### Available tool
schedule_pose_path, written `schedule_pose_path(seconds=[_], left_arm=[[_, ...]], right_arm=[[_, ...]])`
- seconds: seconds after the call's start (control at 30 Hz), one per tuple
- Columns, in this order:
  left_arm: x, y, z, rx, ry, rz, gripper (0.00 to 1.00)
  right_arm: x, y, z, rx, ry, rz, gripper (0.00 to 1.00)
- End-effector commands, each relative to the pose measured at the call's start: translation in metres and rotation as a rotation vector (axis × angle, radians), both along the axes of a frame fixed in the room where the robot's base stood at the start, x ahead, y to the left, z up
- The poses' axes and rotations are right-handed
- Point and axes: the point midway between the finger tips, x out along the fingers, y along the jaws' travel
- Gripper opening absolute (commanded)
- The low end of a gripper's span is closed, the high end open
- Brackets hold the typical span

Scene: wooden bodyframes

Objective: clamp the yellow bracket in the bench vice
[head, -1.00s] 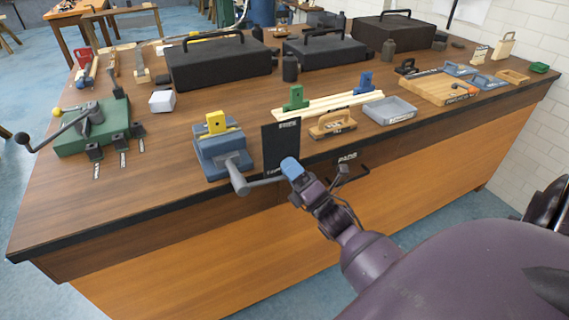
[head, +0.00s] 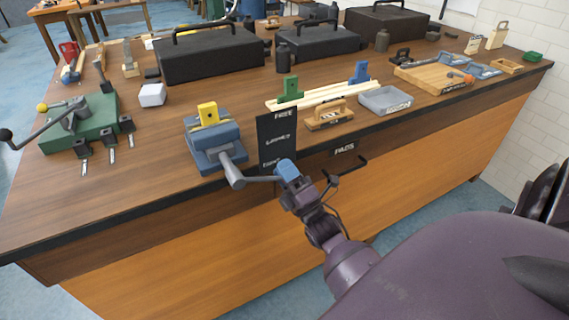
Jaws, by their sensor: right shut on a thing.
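The yellow bracket (head: 208,113) stands upright at the top of the blue-grey bench vice (head: 204,138), between its jaws. Whether the jaws press on it is too small to tell. The vice sits at the bench's front edge. Its grey crank handle (head: 233,173) reaches out to the right, ending in a blue grip. My right gripper (head: 287,172) is shut on this blue grip, just in front of the bench edge. The fingers partly hide the grip. My left gripper is not in view.
A black card (head: 277,138) stands right of the vice, close behind my gripper. A wooden block with a handle (head: 328,117) and a grey tray (head: 385,101) lie further right. A green fixture with a lever (head: 82,128) is at the left. Black cases (head: 208,57) stand behind.

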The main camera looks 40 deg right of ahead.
Motion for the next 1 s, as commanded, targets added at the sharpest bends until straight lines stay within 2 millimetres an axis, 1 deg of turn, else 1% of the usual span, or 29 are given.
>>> schedule_pose_path(seconds=[0.03,0.1,0.2,0.43,0.57,0.67,1.0], left_arm=[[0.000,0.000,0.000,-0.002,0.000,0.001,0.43],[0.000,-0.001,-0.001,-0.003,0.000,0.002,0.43],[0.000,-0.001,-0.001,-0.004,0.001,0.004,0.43],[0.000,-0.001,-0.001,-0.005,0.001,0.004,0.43],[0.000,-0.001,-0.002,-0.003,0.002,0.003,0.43],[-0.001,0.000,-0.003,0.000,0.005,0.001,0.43],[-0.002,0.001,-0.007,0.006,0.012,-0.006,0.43]], right_arm=[[0.000,0.000,0.000,0.000,0.001,0.000,0.35],[0.000,0.000,0.000,0.000,0.001,0.000,0.45],[0.000,0.000,0.000,0.000,0.000,0.000,0.58],[0.000,0.000,0.000,0.000,0.000,0.000,0.58],[-0.004,0.000,-0.003,0.000,0.001,0.000,0.58],[-0.014,0.000,-0.010,0.000,0.004,-0.001,0.58],[-0.066,0.002,-0.043,0.002,0.005,-0.001,0.58]])
